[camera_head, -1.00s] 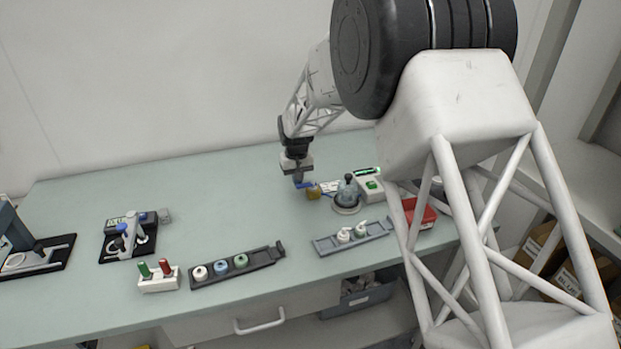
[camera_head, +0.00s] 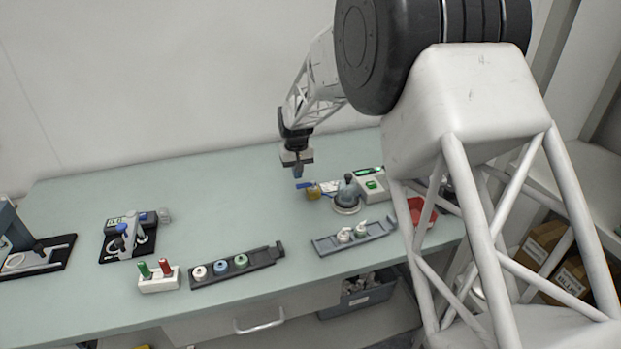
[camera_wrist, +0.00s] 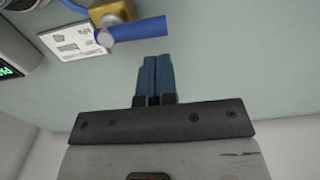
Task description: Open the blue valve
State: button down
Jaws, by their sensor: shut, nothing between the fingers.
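The blue valve handle (camera_wrist: 138,29) shows in the wrist view as a blue bar beside a brass valve body (camera_wrist: 113,11). In the head view the blue handle (camera_head: 305,186) and the brass body (camera_head: 313,192) are small, left of the grey dome. My gripper (camera_wrist: 153,60) is shut and empty, its two blue fingers side by side. In the wrist view the fingertips appear just below the handle; whether they touch it I cannot tell. In the head view my gripper (camera_head: 297,176) is just above the handle.
A grey rack with white pieces (camera_head: 352,238) lies in front. A dark rack (camera_head: 237,268) is farther left.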

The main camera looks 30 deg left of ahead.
jog(key=shift+r, duration=2.7)
jog(key=s+d+r+m, duration=0.1)
jog(key=s+d+r, duration=0.35)
jog(key=d, duration=0.85)
jog(key=s+d+r+m+t, duration=0.1)
jog(key=s+d+r+m, duration=0.1)
jog(key=d+r, duration=0.8)
jog(key=s+d+r+m, duration=0.1)
jog(key=s+d+r, duration=0.2)
jog(key=d, duration=1.3)
jog(key=s+d+m+t, duration=0.1)
jog(key=s+d+m, duration=0.2)
jog(key=s+d, duration=1)
jog(key=s+d+f+m, duration=0.1)
jog(key=s+d, duration=0.4)
jog(key=s, duration=0.3)
jog(key=s+d+f+m, duration=0.1)
jog(key=s+d+f, duration=0.1)
jog(key=s+d, duration=0.4)
jog(key=shift+s+f+t, duration=0.3)
jog(key=shift+s, duration=0.7)
